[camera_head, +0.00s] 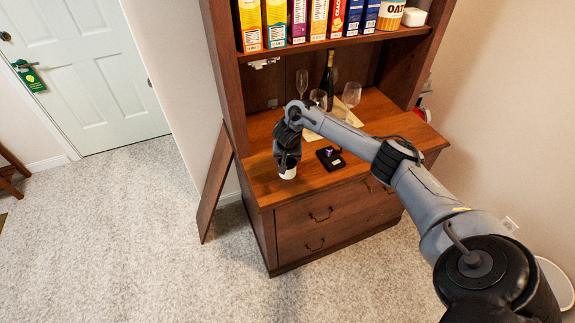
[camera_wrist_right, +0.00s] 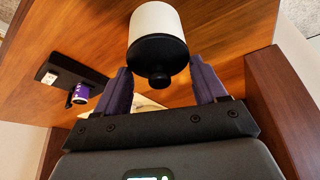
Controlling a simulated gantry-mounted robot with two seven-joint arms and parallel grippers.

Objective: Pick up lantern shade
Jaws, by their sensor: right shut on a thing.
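The lantern shade, a white cylinder with a black cap and knob, is at the front left of the wooden counter in the head view (camera_head: 288,172). It also shows at the top of the right wrist view (camera_wrist_right: 157,22), between the fingers. My right gripper (camera_head: 287,160) points down over it and is shut on it; its fingers also show in the wrist view (camera_wrist_right: 161,78). I cannot tell whether the shade touches the counter. A black base with a purple piece (camera_head: 330,158) stands to its right. My left gripper is not in view.
Wine glasses (camera_head: 351,94) and a dark bottle (camera_head: 327,80) stand further back on the counter (camera_head: 262,177). A shelf of cereal boxes (camera_head: 318,18) is above. A wooden panel (camera_head: 214,185) leans at the hutch's left side. The carpet in front is clear.

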